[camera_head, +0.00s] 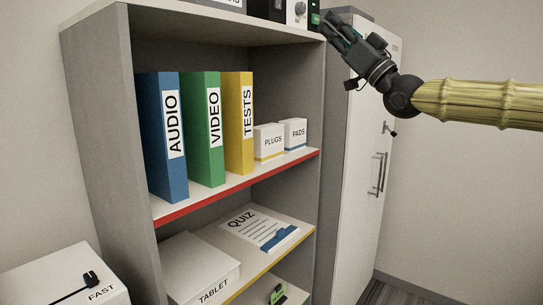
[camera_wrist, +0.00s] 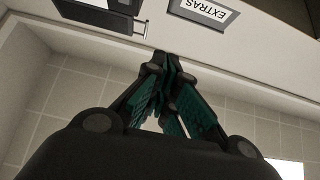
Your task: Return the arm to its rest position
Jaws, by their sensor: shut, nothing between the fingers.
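My gripper (camera_head: 334,24) is raised at the upper right of the head view, near the top right corner of the shelf unit. It is shut and empty. In the wrist view my gripper (camera_wrist: 167,62) shows its dark fingers with green pads meeting at the tips. My arm, in a yellow sleeve, reaches in from the right edge of the head view. The gap between the fingertips and the shelf top cannot be judged exactly.
The shelf unit (camera_head: 110,130) holds blue (camera_head: 163,170), green (camera_head: 203,165) and yellow binders (camera_head: 238,155), and small boxes marked PLUGS (camera_head: 269,152) and PADS (camera_head: 294,144). A white cabinet (camera_head: 365,190) stands behind my gripper. A label marked EXTRAS (camera_wrist: 205,12) shows in the wrist view.

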